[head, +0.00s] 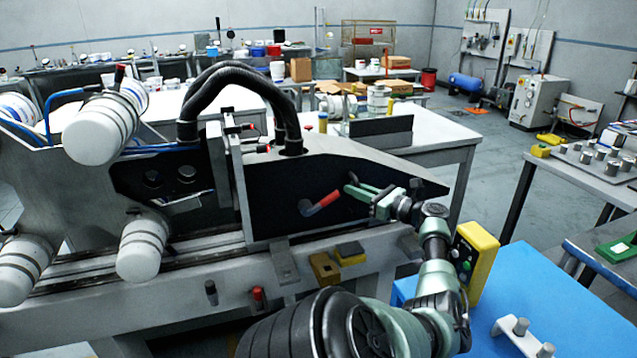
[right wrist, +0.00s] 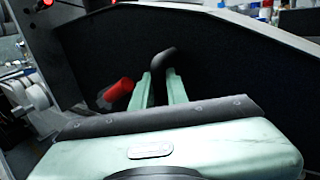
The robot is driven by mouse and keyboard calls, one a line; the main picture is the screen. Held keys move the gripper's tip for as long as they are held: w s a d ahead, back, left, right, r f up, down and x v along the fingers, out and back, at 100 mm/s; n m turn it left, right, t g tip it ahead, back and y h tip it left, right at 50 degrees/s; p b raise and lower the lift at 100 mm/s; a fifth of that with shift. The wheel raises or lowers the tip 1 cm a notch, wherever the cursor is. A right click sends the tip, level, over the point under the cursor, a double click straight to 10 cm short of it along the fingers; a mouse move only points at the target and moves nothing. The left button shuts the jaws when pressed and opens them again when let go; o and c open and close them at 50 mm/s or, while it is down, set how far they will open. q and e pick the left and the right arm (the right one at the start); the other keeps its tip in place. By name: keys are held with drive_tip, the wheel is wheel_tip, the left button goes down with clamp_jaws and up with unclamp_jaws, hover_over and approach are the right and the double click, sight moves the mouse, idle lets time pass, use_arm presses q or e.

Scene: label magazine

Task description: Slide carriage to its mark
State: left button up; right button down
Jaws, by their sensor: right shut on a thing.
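The carriage, which I take to be the grey sloped housing (head: 330,155) with a black side panel, stands on long rails in the head view. My right gripper (head: 353,189) is at the panel, just right of a red-handled lever (head: 322,203). In the right wrist view, my right gripper (right wrist: 161,82) is shut on a dark rounded handle (right wrist: 164,59) in front of the black panel. The red lever (right wrist: 117,92) is beside the fingers, apart from them. I cannot make out the mark. My left gripper is not in view.
White rolls (head: 144,248) stick out at the left of the machine. Small yellow blocks (head: 350,252) sit on the machine's front edge. A yellow control box (head: 473,262) and a blue table (head: 540,285) are near my right arm. Open floor lies behind at the right.

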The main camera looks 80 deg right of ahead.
sight(331, 186)
drive_tip(key=shift+w+a+f+n+y, duration=0.1)
drive_tip(key=shift+w+f+n+y, duration=0.1)
drive_tip(key=shift+w, duration=0.1)
drive_tip(key=shift+w+a+f+n+y, duration=0.1)
drive_tip(key=shift+w+y, duration=0.1)
drive_tip(key=shift+w, duration=0.1)
drive_tip(key=shift+w+a+r, duration=0.2)
drive_tip(key=shift+w+r, duration=0.1)
drive_tip(key=shift+w, duration=0.35)
drive_tip(key=c, duration=1.7)
unclamp_jaws()
drive_tip(key=shift+w, duration=0.25)
drive_tip(key=shift+w+a, duration=0.1)
drive_tip(key=shift+w, duration=0.05)
drive_tip(key=shift+s, duration=0.6)
drive_tip(key=shift+r, duration=0.5)
drive_tip(key=r, duration=1.2)
drive_tip(key=r+p, duration=0.1)
drive_tip(key=r, duration=0.6)
drive_tip(key=shift+w, duration=0.25)
